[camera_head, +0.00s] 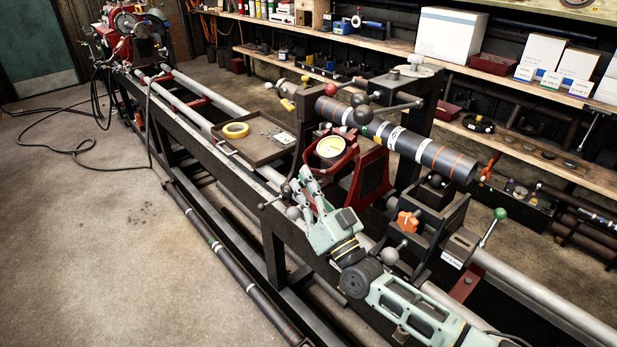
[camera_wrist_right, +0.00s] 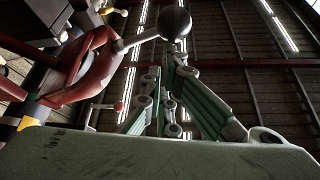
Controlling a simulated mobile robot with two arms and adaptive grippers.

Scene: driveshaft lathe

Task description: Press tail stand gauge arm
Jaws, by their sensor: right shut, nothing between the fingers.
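The tail stand gauge (camera_head: 331,147) has a round pale dial in a red bracket (camera_head: 371,172). In the right wrist view a red ring-shaped part (camera_wrist_right: 98,68) is at left, with a metal arm ending in a dark ball (camera_wrist_right: 174,22). I cannot tell for sure that this is the gauge arm. My right gripper (camera_head: 309,176) points up, just below and left of the dial in the head view. Its fingers (camera_wrist_right: 170,75) are shut and empty. The ball appears just beyond the fingertips; contact cannot be told. My left gripper is not in view.
A dark striped shaft (camera_head: 425,152) lies behind the gauge. Several ball-ended levers stick out nearby. A tray (camera_head: 238,150) with yellow tape (camera_head: 236,130) sits on the lathe rails to the left. Shelves with boxes (camera_head: 451,34) line the back. The floor at left is open.

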